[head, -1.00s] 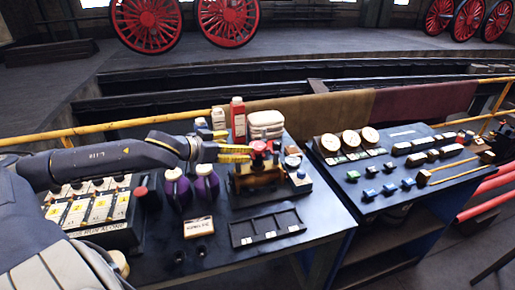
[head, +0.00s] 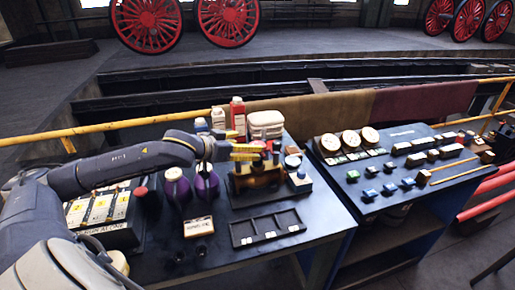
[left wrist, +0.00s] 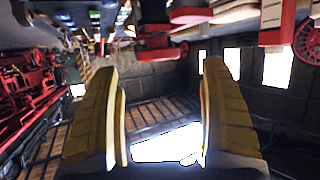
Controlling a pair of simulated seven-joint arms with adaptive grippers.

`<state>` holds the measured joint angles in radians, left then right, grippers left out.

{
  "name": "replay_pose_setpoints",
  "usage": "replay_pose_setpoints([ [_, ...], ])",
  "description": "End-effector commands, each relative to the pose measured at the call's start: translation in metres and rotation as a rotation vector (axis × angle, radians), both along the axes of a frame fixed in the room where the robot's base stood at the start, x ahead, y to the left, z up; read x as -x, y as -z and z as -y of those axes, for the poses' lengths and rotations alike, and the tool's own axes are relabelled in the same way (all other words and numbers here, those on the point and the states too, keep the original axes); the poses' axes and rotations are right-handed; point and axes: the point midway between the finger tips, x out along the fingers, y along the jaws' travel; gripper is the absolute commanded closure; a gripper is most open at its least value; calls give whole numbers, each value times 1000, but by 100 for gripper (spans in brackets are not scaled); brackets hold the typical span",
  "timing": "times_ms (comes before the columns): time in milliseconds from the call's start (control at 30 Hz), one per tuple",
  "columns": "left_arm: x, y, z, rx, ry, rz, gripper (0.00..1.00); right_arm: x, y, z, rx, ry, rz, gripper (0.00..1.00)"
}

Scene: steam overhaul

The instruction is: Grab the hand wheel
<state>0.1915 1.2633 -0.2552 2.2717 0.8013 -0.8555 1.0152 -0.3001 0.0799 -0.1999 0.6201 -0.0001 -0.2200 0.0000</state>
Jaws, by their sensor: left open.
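The red hand wheel (head: 277,146) sits on top of a brass valve body (head: 258,179) on the left workbench, partly hidden behind my gripper in the head view. My left gripper (head: 258,151) has yellow fingers and is at the height of the wheel, overlapping it in the picture. I cannot tell whether it touches the wheel. In the left wrist view the fingers (left wrist: 160,75) are spread wide with nothing between them. A red part (left wrist: 155,42) shows above them there, possibly the wheel. My right gripper is not in view.
Purple bottles (head: 178,187) stand left of the valve. A red bottle (head: 238,115) and a white folded pile (head: 266,124) stand behind. A black divided tray (head: 268,228) and a small labelled box (head: 198,226) lie in front. A gauge panel (head: 400,160) is at right.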

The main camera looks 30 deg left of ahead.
Motion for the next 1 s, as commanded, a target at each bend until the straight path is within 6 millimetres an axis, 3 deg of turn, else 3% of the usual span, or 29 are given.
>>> replay_pose_setpoints([
  [600,-42,18,12,2,-1,0,21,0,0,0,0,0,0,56],
  [1000,-46,20,13,-1,0,0,21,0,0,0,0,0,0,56],
])
